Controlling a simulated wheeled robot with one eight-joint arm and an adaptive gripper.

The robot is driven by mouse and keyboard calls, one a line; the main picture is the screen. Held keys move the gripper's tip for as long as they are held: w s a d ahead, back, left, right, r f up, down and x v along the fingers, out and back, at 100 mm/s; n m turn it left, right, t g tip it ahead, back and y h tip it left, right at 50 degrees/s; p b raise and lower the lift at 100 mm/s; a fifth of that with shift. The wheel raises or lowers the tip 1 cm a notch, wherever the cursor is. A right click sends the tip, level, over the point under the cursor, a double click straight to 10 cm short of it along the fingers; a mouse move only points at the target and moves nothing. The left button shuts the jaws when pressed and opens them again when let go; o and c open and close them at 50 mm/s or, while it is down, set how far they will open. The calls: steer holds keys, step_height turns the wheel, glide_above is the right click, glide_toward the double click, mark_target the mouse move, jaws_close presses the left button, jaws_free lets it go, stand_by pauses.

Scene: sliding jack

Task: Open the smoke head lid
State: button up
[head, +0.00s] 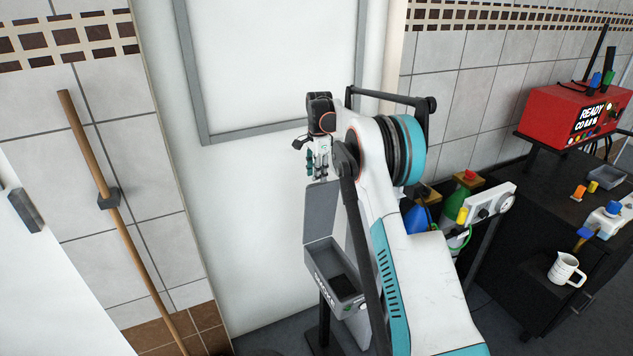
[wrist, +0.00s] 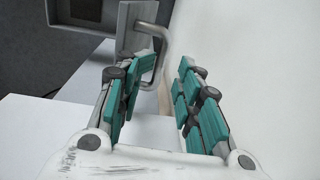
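The smoke head is a grey box (head: 318,258) marked SMOKE on its front, low in the middle of the head view. Its grey lid (head: 320,215) stands upright at the back of the box, and the dark inside shows. My gripper (head: 317,175) has teal fingers and is just above the lid's top edge. In the wrist view my gripper (wrist: 166,65) has its fingers apart with nothing gripped. A bent metal handle (wrist: 163,42) on a grey plate (wrist: 130,30) is beyond the left finger, which partly hides it. I cannot tell whether they touch.
A white wall panel (head: 270,65) is close behind the gripper. A wooden pole (head: 95,170) leans at the left. Right of my arm are bottles (head: 465,185), a dark cabinet (head: 545,215), a white mug (head: 563,268) and a red device (head: 570,115).

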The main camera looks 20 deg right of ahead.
step_height(320, 180, up, 7)
steer(key=shift+s+d+r, duration=0.15)
steer(key=shift+s+r, duration=0.05)
steer(key=shift+s, duration=0.15)
stand_by(0.3)
steer(key=s+a+r+n+t+b, duration=0.1)
steer(key=s+a+r+n+t, duration=0.1)
steer(key=s+a+r+n, duration=0.65)
steer(key=s+a+r+n+t+b, duration=0.1)
steer(key=s+a+r, duration=0.35)
steer(key=s, duration=0.95)
steer(key=s+a+f+n+t, duration=0.1)
steer(key=s+f, duration=0.3)
steer(key=s, duration=0.4)
steer(key=s+a+f+n+t+b, duration=0.1)
steer(key=s+a+f+n, duration=0.2)
steer(key=s, duration=0.6)
steer(key=s+a+f+n+t+b, duration=0.1)
steer(key=s+f+n, duration=0.3)
steer(key=s, duration=0.4)
steer(key=shift+s+a+f, duration=0.3)
steer(key=shift+s+a, duration=0.1)
steer(key=shift+a, duration=0.1)
